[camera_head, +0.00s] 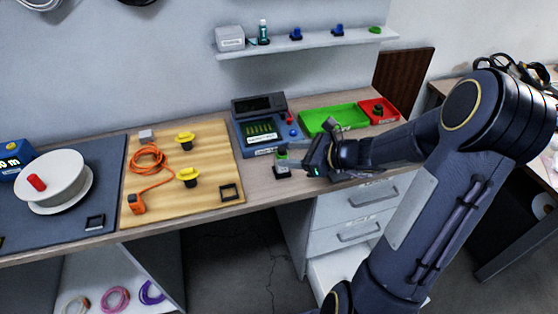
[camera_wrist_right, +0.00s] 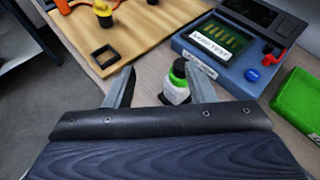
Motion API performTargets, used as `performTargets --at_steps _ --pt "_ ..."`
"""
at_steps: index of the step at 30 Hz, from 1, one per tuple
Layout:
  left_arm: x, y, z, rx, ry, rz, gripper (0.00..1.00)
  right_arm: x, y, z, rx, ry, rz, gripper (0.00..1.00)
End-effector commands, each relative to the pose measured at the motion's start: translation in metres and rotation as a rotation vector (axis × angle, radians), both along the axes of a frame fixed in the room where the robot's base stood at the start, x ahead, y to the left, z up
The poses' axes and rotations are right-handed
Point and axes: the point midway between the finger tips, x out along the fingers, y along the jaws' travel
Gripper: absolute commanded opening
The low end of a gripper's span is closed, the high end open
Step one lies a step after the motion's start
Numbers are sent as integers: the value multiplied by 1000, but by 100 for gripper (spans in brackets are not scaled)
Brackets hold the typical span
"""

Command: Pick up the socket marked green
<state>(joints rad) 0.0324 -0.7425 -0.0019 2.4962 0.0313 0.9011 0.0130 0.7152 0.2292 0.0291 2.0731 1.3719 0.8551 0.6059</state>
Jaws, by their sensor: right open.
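A small socket-like piece with a green band (camera_head: 281,155) stands on the wooden table, right of the wooden board and in front of the blue tester. In the right wrist view this green-banded piece (camera_wrist_right: 177,84) has a dark top and a white label, and stands upright close to the right finger. My right gripper (camera_head: 298,162) reaches in from the right at the piece. In the wrist view my right gripper (camera_wrist_right: 158,69) is open, its fingers on either side of the piece. Contact cannot be told. My left gripper is not in view.
The blue tester (camera_head: 258,125), green tray (camera_head: 312,119) and red bin (camera_head: 388,113) stand behind and to the right. The wooden board (camera_head: 205,162) carries yellow knobs, an orange cable and a black square frame. A wall shelf (camera_head: 300,45) holds small blue and green pieces.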

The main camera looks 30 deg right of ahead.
Motion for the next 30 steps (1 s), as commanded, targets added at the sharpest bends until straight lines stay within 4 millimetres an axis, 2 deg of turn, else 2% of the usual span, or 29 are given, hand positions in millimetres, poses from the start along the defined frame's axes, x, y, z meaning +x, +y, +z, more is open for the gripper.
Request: performTargets --at_steps 2,5,20,29,30 --pt "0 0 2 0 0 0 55 6 -14 -8 62 26 -71 50" --pt "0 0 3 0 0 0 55 15 -18 -14 93 35 -105 50" --pt "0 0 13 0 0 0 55 69 8 -39 91 34 -101 50" --pt "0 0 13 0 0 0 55 74 10 -41 88 32 -101 50" --pt "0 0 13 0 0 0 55 74 10 -41 88 32 -101 47"
